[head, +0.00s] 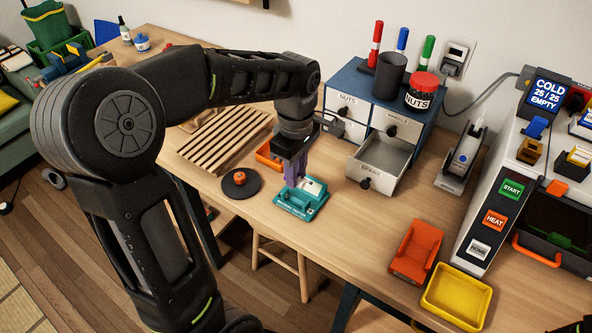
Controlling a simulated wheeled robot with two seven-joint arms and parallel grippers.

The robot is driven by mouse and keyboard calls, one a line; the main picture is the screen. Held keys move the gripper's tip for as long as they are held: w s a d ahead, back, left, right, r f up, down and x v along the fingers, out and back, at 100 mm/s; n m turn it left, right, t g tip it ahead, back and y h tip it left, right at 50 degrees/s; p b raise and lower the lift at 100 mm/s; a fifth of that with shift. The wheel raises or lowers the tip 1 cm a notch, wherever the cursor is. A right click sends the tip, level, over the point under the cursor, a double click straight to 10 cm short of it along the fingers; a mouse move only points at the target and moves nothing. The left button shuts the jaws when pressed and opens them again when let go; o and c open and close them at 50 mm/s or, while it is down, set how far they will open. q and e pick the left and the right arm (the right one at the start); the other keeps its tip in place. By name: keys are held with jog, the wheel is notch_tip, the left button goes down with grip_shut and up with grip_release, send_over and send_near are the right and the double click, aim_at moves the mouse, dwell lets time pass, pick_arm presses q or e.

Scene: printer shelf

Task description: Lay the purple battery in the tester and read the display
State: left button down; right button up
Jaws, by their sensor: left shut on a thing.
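The teal tester (301,205) stands on the wooden table near its front edge, with a lettered label on its front and a pale panel on top. Any reading is too small to make out. My left gripper (297,168) reaches down from above, right over the tester. It is shut on the purple battery (291,171), which is upright and partly hidden by the gripper. The battery's lower end is at the tester's left part; I cannot tell if it touches. My right gripper is not in view.
A black disc with an orange object (240,181) lies left of the tester. Behind are a slatted wooden rack (215,137) and an open drawer (381,162). An orange holder (416,251), a yellow tray (456,297) and a machine with buttons (495,220) stand right. Table between tester and holder is clear.

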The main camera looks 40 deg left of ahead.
pick_arm(q)
jog(key=shift+f+b, duration=1.6)
jog(key=shift+f, duration=0.75)
jog(key=shift+f, duration=0.1)
jog(key=shift+f+b, duration=0.4)
jog(key=shift+f, duration=0.05)
jog(key=shift+f, duration=0.25)
jog(key=shift+f+b, duration=0.5)
jog(key=shift+b, duration=0.05)
jog(key=c, duration=1.2)
grip_release()
jog(key=shift+o, duration=0.2)
